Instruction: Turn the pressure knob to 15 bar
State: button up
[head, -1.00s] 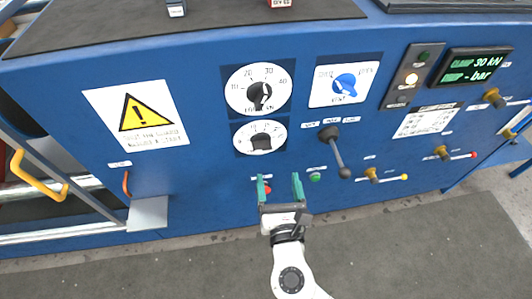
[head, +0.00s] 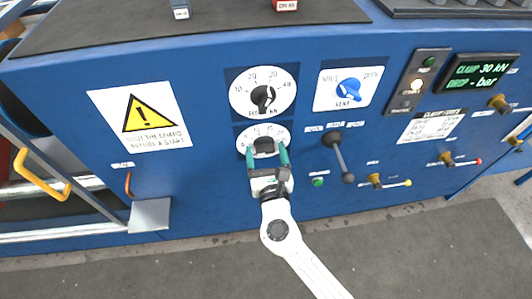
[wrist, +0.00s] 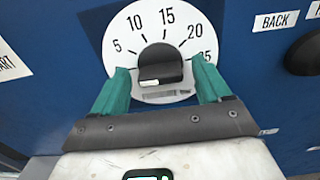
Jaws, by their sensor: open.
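The pressure knob (head: 264,146) is a black knob on the lower white dial (head: 245,133), on the blue panel. In the wrist view the knob (wrist: 160,62) sits mid-dial, below the numbers 10 and 15; the scale (wrist: 129,28) shows 5 to 25. I cannot tell which number it points at. My gripper (head: 267,153) is open, with its green fingertips over the lower part of the dial. In the wrist view one finger is left of the knob and one right, with gaps visible.
A larger kN dial (head: 263,90) sits just above. A blue-handled selector (head: 348,90) and a black lever (head: 339,154) are to the right, with a green button (head: 318,182) below. The display (head: 480,72) reads clamp 30 kN and a dash for bar.

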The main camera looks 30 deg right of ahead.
jog(key=c, duration=1)
jog(key=shift+c, duration=0.2)
jog(key=shift+f+m+b, duration=0.1)
jog(key=shift+m+b, duration=0.2)
jog(key=m+b, duration=0.3)
jog(key=m, duration=0.1)
jog(key=shift+f, duration=0.1)
jog(key=shift+d+m+b, duration=0.1)
jog(key=shift+m+b, duration=5.9)
jog(key=shift+m, duration=2.4)
